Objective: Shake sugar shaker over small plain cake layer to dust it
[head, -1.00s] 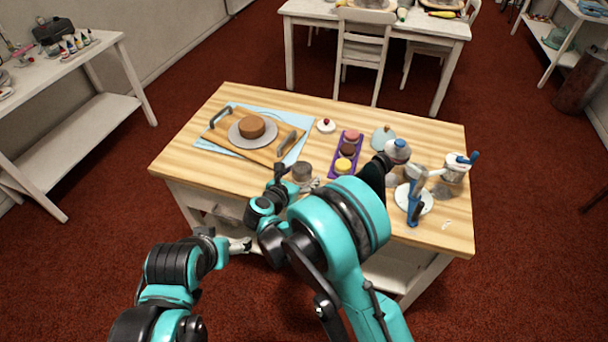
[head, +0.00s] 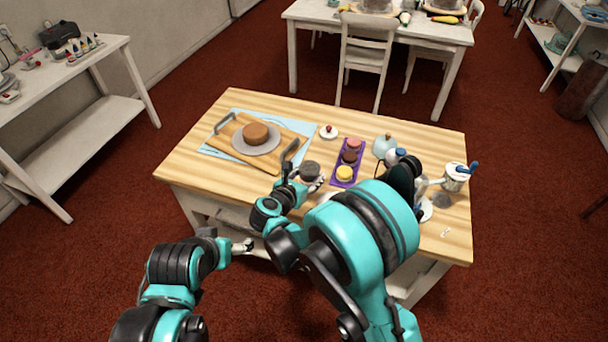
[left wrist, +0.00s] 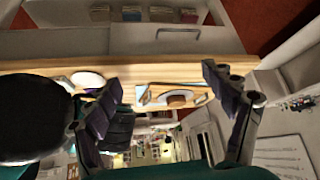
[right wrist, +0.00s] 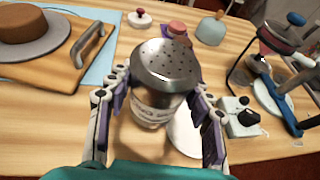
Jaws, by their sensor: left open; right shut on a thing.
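The small plain cake layer (head: 255,132) is a brown round on a grey disc (head: 268,147), on a wooden tray with metal handles at the left of the table. It also shows in the right wrist view (right wrist: 28,24). My right gripper (right wrist: 160,120) is shut on the sugar shaker (right wrist: 165,68), a clear body with a perforated metal lid, upright in the jaws. In the head view the shaker (head: 310,170) is right of the tray and not over the cake. My left gripper (head: 246,246) is open and empty, low by the table's front edge.
A purple tray (head: 334,178) with several small coloured cakes is right of the shaker. A small white dish with a red knob (head: 328,131) stands behind. A blue-handled container (head: 456,176) stands at the right. The table's front left is bare.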

